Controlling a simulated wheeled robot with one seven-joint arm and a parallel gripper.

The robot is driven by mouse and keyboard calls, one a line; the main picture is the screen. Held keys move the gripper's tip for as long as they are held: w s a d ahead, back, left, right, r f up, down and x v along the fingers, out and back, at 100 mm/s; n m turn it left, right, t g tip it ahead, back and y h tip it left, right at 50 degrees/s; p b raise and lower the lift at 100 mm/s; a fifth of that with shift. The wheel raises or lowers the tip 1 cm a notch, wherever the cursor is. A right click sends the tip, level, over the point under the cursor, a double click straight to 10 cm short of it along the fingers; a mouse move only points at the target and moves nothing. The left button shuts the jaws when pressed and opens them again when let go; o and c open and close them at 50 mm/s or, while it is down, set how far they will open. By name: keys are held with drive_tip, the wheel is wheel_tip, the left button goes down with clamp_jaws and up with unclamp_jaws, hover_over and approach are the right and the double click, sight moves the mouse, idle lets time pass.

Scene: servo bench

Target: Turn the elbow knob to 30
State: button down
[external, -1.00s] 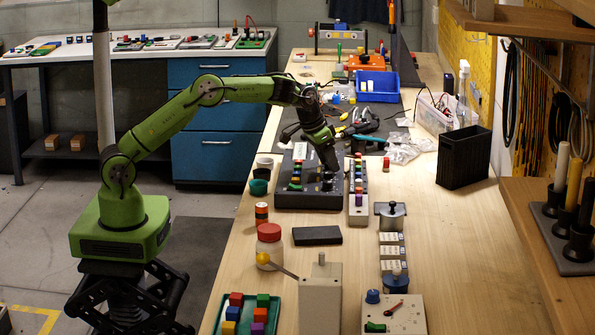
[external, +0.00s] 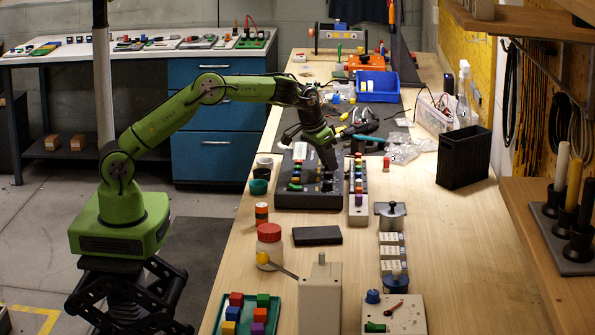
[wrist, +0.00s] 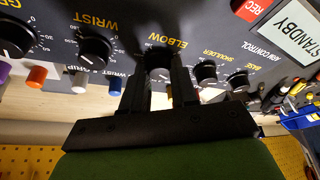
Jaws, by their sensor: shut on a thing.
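The black control panel (external: 290,202) lies on the bench, with labelled knobs along it. My gripper (external: 327,178) reaches down onto the panel in the external view. In the wrist view my gripper (wrist: 158,82) is shut on the elbow knob (wrist: 158,60), one finger on each side of it, below the yellow ELBOW label (wrist: 166,41). The fingers partly hide the knob and its scale, so I cannot read its setting.
The wrist knob (wrist: 95,49) and the shoulder knob (wrist: 206,73) sit close on either side. The base knob (wrist: 238,82) is farther right. A STANDBY display (wrist: 298,32) is at the upper right. Bench space right of the panel is partly clear.

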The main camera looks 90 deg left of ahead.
drive_tip(key=n+p, duration=0.1)
drive_tip(key=n+g+p, duration=0.1)
drive_tip(key=p, duration=0.1)
drive_tip(key=shift+d+r+n+y, duration=0.1)
drive_tip(key=shift+r+n+y, duration=0.1)
drive_tip(key=shift+n+y, duration=0.15)
drive_tip(key=shift+f+n+y+p, duration=0.1)
drive_tip(key=shift+n+y+p, duration=0.15)
drive_tip(key=shift+n+p, duration=0.75)
drive_tip(key=shift+f+g+p, duration=0.1)
drive_tip(key=shift+g+p, duration=0.2)
drive_tip(key=c, duration=0.9)
unclamp_jaws()
drive_tip(key=p+v, duration=0.2)
drive_tip(key=v, duration=1.3)
drive_tip(key=shift+s+d+r+p, duration=0.1)
drive_tip(key=shift+d+r+p, duration=0.1)
drive_tip(key=shift+r+p, duration=0.15)
